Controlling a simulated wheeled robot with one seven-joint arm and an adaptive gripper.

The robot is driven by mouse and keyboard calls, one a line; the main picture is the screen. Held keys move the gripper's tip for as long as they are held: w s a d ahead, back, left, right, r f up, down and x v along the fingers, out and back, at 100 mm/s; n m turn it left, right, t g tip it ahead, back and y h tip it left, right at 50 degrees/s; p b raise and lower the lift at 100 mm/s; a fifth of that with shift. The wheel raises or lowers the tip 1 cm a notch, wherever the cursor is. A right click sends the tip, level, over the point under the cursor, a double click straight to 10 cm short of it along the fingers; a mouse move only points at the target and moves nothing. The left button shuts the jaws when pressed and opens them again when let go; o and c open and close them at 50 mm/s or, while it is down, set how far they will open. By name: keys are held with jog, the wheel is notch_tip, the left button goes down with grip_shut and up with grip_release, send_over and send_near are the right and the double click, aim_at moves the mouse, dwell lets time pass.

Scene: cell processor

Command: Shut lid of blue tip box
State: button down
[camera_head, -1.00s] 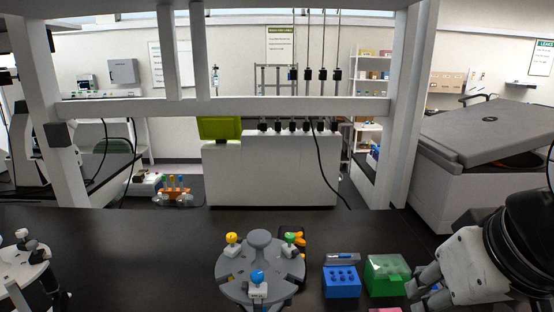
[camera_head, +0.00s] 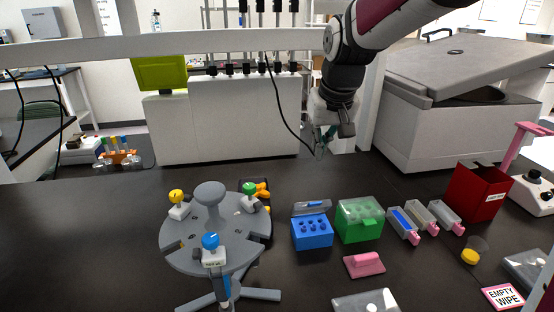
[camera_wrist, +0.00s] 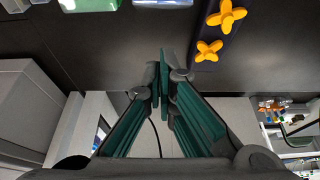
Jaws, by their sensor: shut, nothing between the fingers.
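The blue tip box (camera_head: 312,234) stands on the black bench, left of the green tip box (camera_head: 360,221). Its clear lid (camera_head: 312,208) is raised and tilted up at the back edge, and the blue inside with its holes shows. In the wrist view my gripper's green-padded fingers (camera_wrist: 164,82) are closed together and empty. The blue box shows only as a small blurred part at the top edge of the wrist view, next to the green box (camera_wrist: 90,4).
A grey round rack (camera_head: 215,245) with coloured-top pipettes stands to the left. A pink block (camera_head: 364,264) lies in front of the green box. Small slanted trays (camera_head: 403,224) and a red bin (camera_head: 479,193) are to the right. Orange knobs (camera_wrist: 226,15) show in the wrist view.

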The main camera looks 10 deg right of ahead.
jog(key=p, duration=0.1)
send_over(311, 207)
jog(key=w+d, duration=0.1)
jog(key=w, duration=0.1)
notch_tip(311, 207, down, 11)
jog(key=shift+d+f, duration=0.1)
jog(key=shift+d, duration=0.05)
jog(key=shift+s+f, duration=0.3)
jog(key=shift+f, duration=0.05)
